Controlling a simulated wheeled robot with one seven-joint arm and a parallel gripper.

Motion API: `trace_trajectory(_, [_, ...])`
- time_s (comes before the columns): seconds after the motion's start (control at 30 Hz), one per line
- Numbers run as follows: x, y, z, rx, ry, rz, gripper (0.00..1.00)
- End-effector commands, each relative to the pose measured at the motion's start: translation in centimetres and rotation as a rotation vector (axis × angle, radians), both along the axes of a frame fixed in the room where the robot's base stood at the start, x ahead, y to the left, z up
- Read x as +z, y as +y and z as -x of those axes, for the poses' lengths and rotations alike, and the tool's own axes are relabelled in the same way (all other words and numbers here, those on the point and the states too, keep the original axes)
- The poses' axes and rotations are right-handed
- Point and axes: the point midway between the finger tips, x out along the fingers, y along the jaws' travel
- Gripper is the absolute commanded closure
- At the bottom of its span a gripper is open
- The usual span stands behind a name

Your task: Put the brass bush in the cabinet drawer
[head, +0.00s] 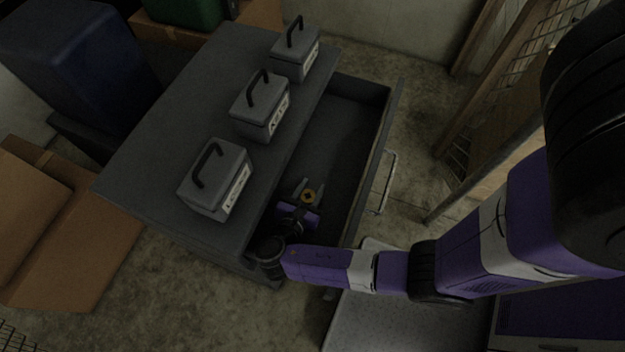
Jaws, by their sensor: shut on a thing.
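The brass bush (308,196) is a small gold-coloured ring held between the fingertips of my gripper (307,190). My gripper is shut on it, over the near part of the open drawer. The cabinet drawer (340,126) is pulled out to the right of the dark grey cabinet (160,125), and its visible floor looks empty. I cannot tell how high the bush is above the drawer floor. My arm hides the drawer's near end.
Three grey boxes with black handles stand on the cabinet top: near (217,180), middle (262,106) and far (295,54). A drawer handle (385,183) juts out at the right. A wooden mesh frame (500,110) stands further right. Cardboard boxes (70,240) lie at left.

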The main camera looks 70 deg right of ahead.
Motion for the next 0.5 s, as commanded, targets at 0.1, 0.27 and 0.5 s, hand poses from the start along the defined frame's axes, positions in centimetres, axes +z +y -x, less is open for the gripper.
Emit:
trace_trajectory(0.1, [-0.86, -0.04, 0.46, 0.001, 0.013, 0.002, 1.0])
trace_trajectory(0.27, [-1.21, -0.04, 0.68, 0.002, 0.018, 0.003, 1.0])
trace_trajectory(0.5, [-1.44, -0.02, 0.82, 0.003, 0.021, 0.002, 0.42])
